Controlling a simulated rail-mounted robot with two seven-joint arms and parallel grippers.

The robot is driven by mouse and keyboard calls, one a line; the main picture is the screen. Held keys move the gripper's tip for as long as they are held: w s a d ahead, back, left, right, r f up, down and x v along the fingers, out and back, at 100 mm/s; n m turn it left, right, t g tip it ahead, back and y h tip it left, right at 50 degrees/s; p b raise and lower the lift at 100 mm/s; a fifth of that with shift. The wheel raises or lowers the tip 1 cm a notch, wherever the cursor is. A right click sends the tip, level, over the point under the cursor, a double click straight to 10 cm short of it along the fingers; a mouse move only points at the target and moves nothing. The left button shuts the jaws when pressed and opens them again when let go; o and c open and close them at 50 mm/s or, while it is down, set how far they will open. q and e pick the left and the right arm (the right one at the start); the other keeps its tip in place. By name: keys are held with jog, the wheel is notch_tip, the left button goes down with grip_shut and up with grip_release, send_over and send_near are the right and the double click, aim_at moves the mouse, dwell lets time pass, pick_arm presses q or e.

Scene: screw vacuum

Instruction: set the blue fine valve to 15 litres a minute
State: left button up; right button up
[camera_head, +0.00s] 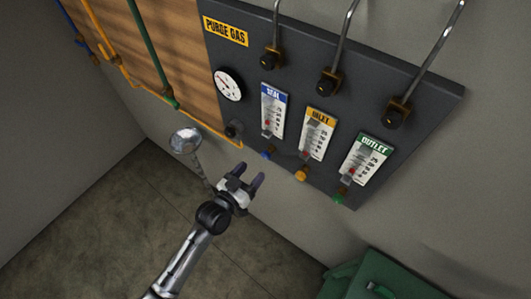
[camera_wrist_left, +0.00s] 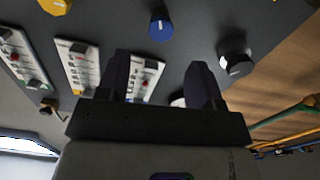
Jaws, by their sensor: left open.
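The blue fine valve (camera_head: 268,153) is a small blue knob below the blue-topped SEAL flow meter (camera_head: 272,110) on the dark panel. The meter has a red float in its lower part; its exact reading is too small to tell. My left gripper (camera_head: 250,172) is open and empty, a little left of and below the blue knob, apart from it. In the left wrist view the blue knob (camera_wrist_left: 159,26) shows whole, beyond the fingertips of the gripper (camera_wrist_left: 159,66). The SEAL meter (camera_wrist_left: 148,76) shows partly between the fingers. My right gripper is not in view.
The orange INLET knob (camera_head: 301,175) and green OUTLET knob (camera_head: 338,198) sit to the right, under their meters. A black knob (camera_head: 234,129) and a round gauge (camera_head: 228,84) are to the left. A green case (camera_head: 375,280) stands lower right. Open floor lies lower left.

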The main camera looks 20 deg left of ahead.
aim_at(265, 156)
pick_arm(q)
jog(key=x, duration=0.8)
jog(key=shift+w, duration=0.1)
jog(key=shift+a+p, duration=0.1)
jog(key=shift+p, duration=0.2)
jog(key=c, duration=0.9)
